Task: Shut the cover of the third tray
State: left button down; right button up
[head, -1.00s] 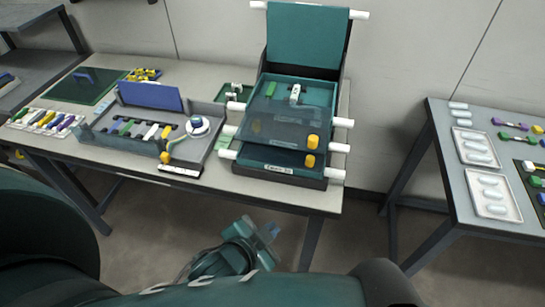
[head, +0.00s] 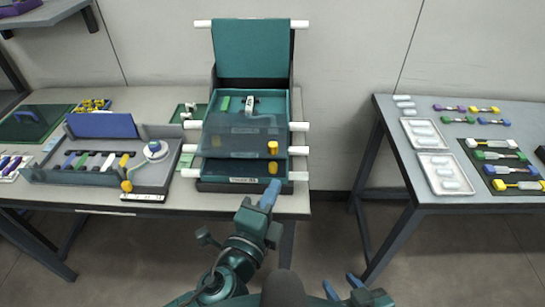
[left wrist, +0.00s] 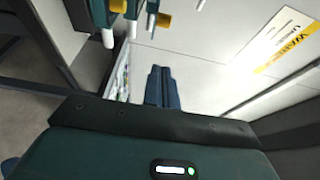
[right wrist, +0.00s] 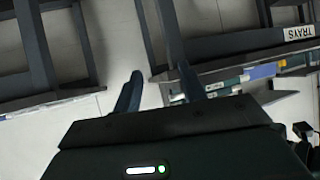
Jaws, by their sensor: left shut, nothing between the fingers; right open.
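The tray stack (head: 243,187) stands on the left table with several tiers, white side rods and yellow knobs. A teal cover (head: 252,48) stands upright at its back, with a white rod end on each side. Below it an open tray (head: 284,104) holds a green piece and a white piece. Smoky panels (head: 232,136) lie lower in front. I cannot tell for sure which tier counts as third. My left gripper (head: 268,194) is shut and empty, in front of the stack's lower edge; its fingers also show in the left wrist view (left wrist: 161,86). My right gripper (head: 342,285) is open and empty, low between the tables.
A grey splicing workstation (head: 100,172) with a blue lid (head: 100,125) stands left of the stack. A right table (head: 395,135) carries white trays (head: 425,120) and coloured pieces. White rods (head: 298,176) stick out of the stack's sides. Floor between the tables is free.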

aim_at(274, 131)
pick_arm(q)
jog(key=w+p, duration=0.1)
jog(key=w, duration=0.7)
jog(key=shift+w, duration=0.25)
jog(key=w+b, duration=0.2)
jog(key=w, duration=0.9)
jog(key=shift+w, duration=0.35)
jog(key=shift+a+r, duration=0.1)
jog(key=shift+r, duration=0.05)
